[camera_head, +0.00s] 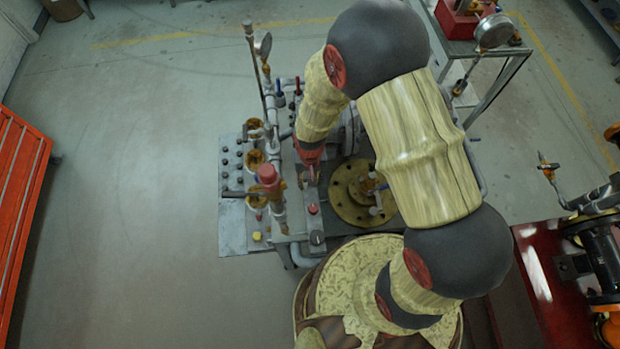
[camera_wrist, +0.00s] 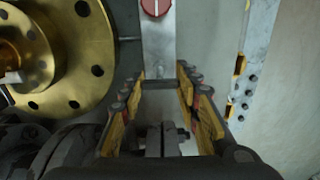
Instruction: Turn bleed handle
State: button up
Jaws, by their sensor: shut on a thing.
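My gripper (camera_head: 311,178) points down over the valve rig, beside the brass flange. In the wrist view my gripper (camera_wrist: 162,82) has its two yellow-and-dark fingers drawn in on a small dark grey bar (camera_wrist: 160,84), which I take to be the bleed handle. The fingers cover its ends, and its exact angle cannot be told. In the head view the handle is mostly hidden by the gripper. A grey strip (camera_wrist: 158,45) with a red round knob (camera_wrist: 154,6) runs beyond the fingertips. The red knob also shows in the head view (camera_head: 313,209).
The brass flange (camera_head: 351,193) is close on the right in the head view. A red-capped valve (camera_head: 268,176) and thin upright pipes with a gauge (camera_head: 263,45) stand to the left. An orange cabinet (camera_head: 20,180) is far left. Open floor (camera_head: 130,180) lies between.

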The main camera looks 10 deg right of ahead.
dwell(0.4)
jog(key=o, duration=1.2)
notch_tip(320, 180, up, 12)
dwell(0.5)
